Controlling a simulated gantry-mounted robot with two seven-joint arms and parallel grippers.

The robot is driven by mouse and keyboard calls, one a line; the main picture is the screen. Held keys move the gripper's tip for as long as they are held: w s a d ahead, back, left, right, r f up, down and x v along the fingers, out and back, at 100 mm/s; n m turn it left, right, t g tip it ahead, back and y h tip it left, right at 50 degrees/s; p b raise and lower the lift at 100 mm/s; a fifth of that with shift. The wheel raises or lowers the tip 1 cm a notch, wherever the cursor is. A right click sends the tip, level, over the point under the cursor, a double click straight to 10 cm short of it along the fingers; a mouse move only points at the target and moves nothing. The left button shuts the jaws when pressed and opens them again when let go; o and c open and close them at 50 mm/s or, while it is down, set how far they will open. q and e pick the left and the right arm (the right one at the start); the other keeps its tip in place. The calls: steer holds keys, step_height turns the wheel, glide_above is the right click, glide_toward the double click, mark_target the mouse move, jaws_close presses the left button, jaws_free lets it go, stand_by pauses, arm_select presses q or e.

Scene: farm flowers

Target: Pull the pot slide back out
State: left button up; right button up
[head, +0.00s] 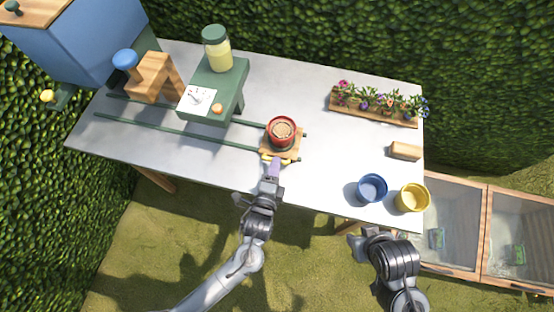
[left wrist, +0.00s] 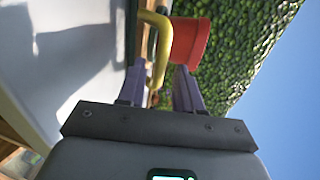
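The pot slide is a small wooden carriage (head: 270,150) at the right end of two dark green rails (head: 190,135) on the table. A red pot (head: 282,131) filled with brown stands upright on it; the pot also shows in the left wrist view (left wrist: 190,40). A yellow handle (head: 267,160) is on the slide's front edge. My left gripper (head: 275,165) is at this handle. In the left wrist view its purple fingers (left wrist: 160,78) are apart, with the yellow handle (left wrist: 163,45) reaching between them. My right gripper (head: 357,243) hangs off the table's front edge; its fingers are unclear.
A green stand (head: 228,90) with a jar (head: 217,50) straddles the rails at left, beside a wooden block press (head: 150,77). A flower planter (head: 375,107), a wooden block (head: 405,151), a blue pot (head: 372,188) and a yellow pot (head: 412,198) are at right.

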arm_select(q)
steer(key=p+v, duration=0.1)
steer(key=v, duration=0.6)
steer(key=shift+s+d+r, duration=0.1)
steer(key=shift+s, duration=0.25)
